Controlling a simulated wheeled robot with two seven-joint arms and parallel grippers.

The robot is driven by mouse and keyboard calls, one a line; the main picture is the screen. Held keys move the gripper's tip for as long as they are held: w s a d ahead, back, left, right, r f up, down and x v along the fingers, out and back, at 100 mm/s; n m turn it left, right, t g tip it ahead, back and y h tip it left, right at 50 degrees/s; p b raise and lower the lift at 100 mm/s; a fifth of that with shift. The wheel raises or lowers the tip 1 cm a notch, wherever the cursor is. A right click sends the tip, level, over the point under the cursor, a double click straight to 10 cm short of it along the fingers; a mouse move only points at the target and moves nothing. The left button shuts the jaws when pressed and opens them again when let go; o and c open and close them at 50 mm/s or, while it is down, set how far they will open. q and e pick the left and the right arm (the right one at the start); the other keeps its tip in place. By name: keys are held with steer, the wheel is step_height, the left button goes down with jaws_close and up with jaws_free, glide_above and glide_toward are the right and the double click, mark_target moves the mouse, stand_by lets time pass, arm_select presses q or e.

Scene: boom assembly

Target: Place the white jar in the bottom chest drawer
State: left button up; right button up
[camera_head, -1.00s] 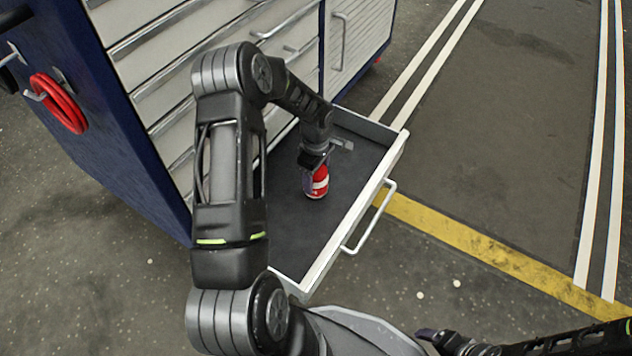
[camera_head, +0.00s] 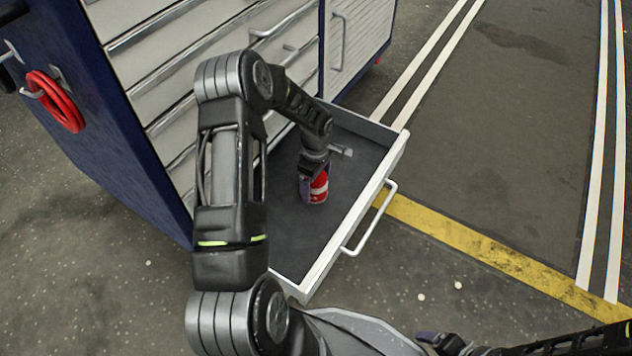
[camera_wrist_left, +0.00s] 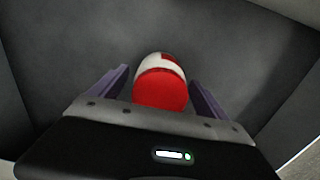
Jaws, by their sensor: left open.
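A red and white jar (camera_head: 318,188) stands inside the open bottom drawer (camera_head: 335,270) of the chest. In the left wrist view the jar (camera_wrist_left: 160,88) shows its red top and a white band, over the dark drawer floor. My left gripper (camera_head: 313,187) reaches down into the drawer at the jar. Its two fingers are on either side of the jar, with a visible gap to each side in the wrist view, so it is open around the jar. My right arm shows only in part at the lower right, and its fingertips cannot be made out clearly.
The blue and grey chest (camera_head: 150,60) stands at the upper left with its other drawers shut. A red ring (camera_head: 54,102) hangs on its side. The drawer's white front wall and handle (camera_head: 372,222) face the lower right. The floor to the right is clear.

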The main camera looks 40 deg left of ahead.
arm_select(q)
steer(key=shift+r+p, duration=0.35)
steer(key=shift+r, duration=0.2)
step_height(320, 180, up, 10)
steer(key=p, duration=0.4)
steer(key=shift+r, duration=0.65)
steer(key=shift+c, duration=0.5)
